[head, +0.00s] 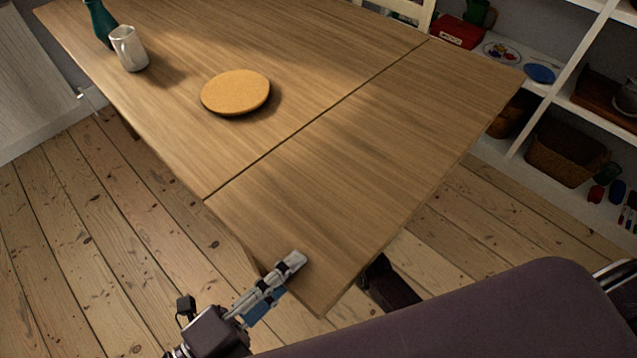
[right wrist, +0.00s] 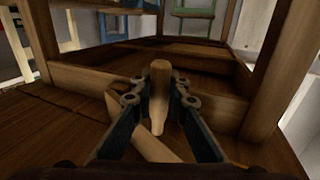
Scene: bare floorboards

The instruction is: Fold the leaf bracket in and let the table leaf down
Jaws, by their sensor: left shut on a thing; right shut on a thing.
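The table leaf (head: 360,160) is the near right part of the wooden table, beyond a dark seam, and lies level with the fixed top (head: 250,50). My left gripper (head: 289,265) is shut on the leaf's near edge by the front corner, one finger over the top; the lower finger is mostly hidden. In the right wrist view, my right gripper (right wrist: 158,98) is shut on a pale wooden peg (right wrist: 159,80), apparently part of the leaf bracket (right wrist: 140,138), whose pale bar slants below it. The bracket is hidden in the head view, so its angle is hard to tell.
The leaf is bare. White shelves with a basket (head: 566,153) stand at right. Wooden rails and legs surround my right gripper. Floorboards at left are clear.

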